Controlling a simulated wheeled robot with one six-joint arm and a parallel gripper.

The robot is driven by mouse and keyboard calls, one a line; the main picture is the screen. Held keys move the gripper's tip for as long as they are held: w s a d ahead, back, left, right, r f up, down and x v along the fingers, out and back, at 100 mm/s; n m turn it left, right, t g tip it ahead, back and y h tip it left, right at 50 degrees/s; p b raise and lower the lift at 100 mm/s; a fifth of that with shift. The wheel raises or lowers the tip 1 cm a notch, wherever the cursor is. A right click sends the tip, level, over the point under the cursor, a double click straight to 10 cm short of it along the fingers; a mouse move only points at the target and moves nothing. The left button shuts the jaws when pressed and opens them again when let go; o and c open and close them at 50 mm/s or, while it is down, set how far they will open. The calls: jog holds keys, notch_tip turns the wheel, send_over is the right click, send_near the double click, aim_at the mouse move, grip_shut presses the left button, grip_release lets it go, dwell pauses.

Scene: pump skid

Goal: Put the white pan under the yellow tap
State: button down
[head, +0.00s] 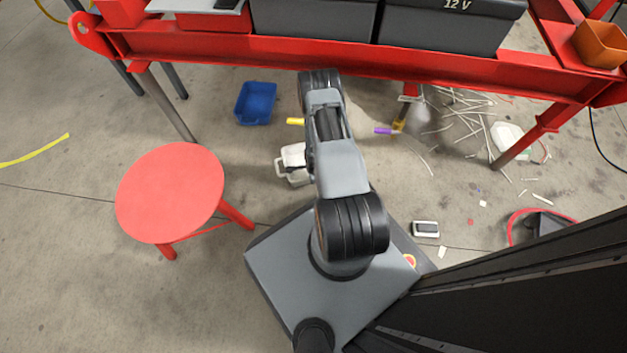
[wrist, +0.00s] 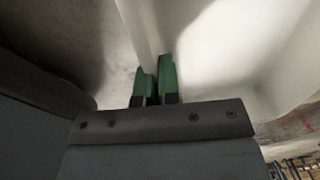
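The white pan (head: 297,179) is on the left of my arm in the head view, partly covered by the arm. In the picture it lies a little nearer to me than the yellow tap (head: 296,121), which sticks out to the left from behind my arm. In the wrist view the pan's pale wall (wrist: 220,45) fills much of the picture. My gripper (wrist: 156,80) has its green fingertips close together, with the pan's thin edge running between them; it looks shut on that edge. The head view hides the fingertips. Whether the pan touches the floor is unclear.
A blue pan (head: 256,103) sits to the left of the yellow tap. A purple tap (head: 384,131) is to the right of my arm. The red skid beam (head: 240,62) runs overhead. A red stool (head: 170,192) stands at left. Thin sticks (head: 460,112) litter the floor at right.

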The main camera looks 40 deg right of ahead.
notch_tip(320, 180, down, 2)
jog(key=shift+s+f+b, duration=0.1)
jog(key=shift+f+b, duration=0.1)
jog(key=shift+b, duration=0.35)
jog(key=shift+r, duration=0.15)
jog(key=c, duration=1.7)
grip_release()
jog(key=shift+f, duration=0.2)
jog(key=shift+c, duration=0.2)
jog(key=o, duration=0.4)
jog(key=shift+r, duration=0.1)
